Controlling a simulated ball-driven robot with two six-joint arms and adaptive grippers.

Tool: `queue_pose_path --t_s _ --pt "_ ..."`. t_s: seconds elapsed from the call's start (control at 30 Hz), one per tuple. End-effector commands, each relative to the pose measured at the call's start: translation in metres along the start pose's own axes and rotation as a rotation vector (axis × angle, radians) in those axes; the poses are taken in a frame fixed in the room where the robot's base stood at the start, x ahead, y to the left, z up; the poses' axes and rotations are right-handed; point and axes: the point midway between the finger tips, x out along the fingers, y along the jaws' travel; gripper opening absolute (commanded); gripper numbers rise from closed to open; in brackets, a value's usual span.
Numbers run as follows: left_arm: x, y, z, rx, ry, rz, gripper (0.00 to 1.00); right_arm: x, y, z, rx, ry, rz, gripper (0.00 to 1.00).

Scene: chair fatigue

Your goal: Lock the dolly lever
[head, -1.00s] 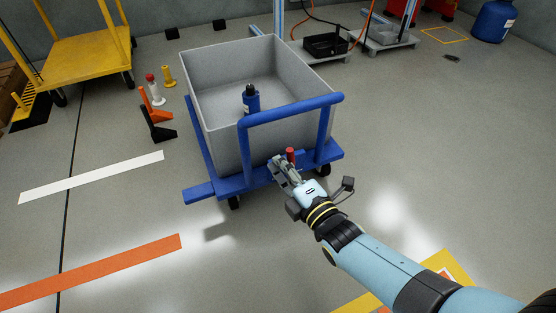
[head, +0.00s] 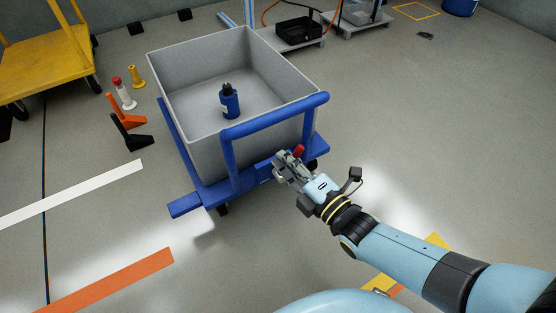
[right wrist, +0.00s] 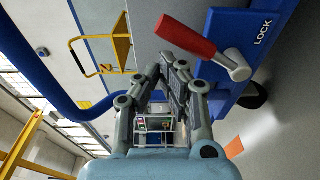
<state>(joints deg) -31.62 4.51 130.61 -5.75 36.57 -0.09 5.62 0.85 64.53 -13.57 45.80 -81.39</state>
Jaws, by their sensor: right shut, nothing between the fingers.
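The blue dolly (head: 190,204) carries a large grey bin and has a blue push handle (head: 275,115). Its lever shows as a red grip (head: 299,151) at the handle end, leaning right. In the right wrist view the red grip (right wrist: 187,36) joins a grey metal pivot arm (right wrist: 236,66) on a blue plate marked LOCK (right wrist: 263,32). My right gripper (head: 283,157) is shut and empty, right beside the lever. In the wrist view its fingertips (right wrist: 174,66) lie close to the red grip; I cannot tell if they touch. My left gripper is out of view.
A blue bottle (head: 229,101) stands in the grey bin (head: 185,80). Orange (head: 122,112) and black (head: 130,137) wedge-shaped pieces stand left of the dolly. A yellow cart (head: 45,60) is at the back left. The floor in front of the dolly is clear.

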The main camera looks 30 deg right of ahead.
Motion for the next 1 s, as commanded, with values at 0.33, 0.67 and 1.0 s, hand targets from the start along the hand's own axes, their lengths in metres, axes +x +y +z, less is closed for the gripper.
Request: queue_pose_path --t_s 0.33,0.67,1.0 --pt "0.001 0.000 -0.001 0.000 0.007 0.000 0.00 -0.001 -0.001 0.010 0.000 0.000 0.000 0.00" --pt "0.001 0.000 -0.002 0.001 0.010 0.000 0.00 -0.001 -0.001 0.012 0.000 0.000 -0.001 0.00" --pt "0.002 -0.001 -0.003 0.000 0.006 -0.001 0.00 0.000 0.001 0.013 -0.001 -0.001 0.000 0.00"
